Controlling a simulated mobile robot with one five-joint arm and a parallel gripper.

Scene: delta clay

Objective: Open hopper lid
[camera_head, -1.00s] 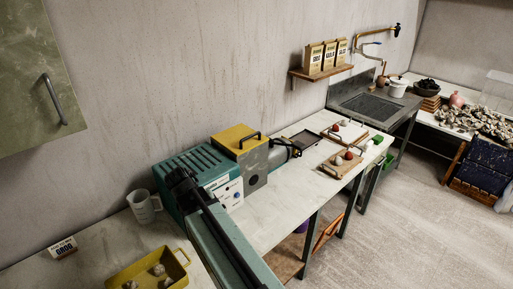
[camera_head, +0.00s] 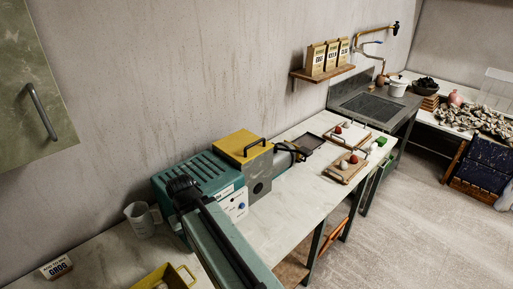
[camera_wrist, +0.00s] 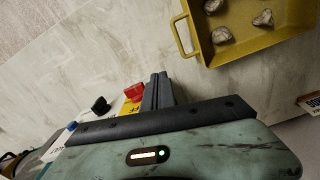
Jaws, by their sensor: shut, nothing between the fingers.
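The hopper (camera_head: 259,178) is a grey metal box beside a teal machine on the long counter in the head view. Its yellow lid (camera_head: 236,146) with a black bar handle (camera_head: 254,146) lies closed on top. My gripper (camera_wrist: 157,88) shows in the wrist view as two dark fingers together, with nothing between them. It is over the pale counter, close to a red knob (camera_wrist: 134,92) and a yellow patch on the left. In the head view my arm runs along the front of the teal machine, and my fingers cannot be made out. The lid is not identifiable in the wrist view.
The teal machine (camera_head: 200,168) stands left of the hopper. A yellow tray (camera_wrist: 263,50) with grey lumps lies on the counter, and a jug (camera_head: 141,221) stands near the wall. A dark barrel (camera_head: 286,158) is right of the hopper. Boards (camera_head: 344,166) lie farther along the counter.

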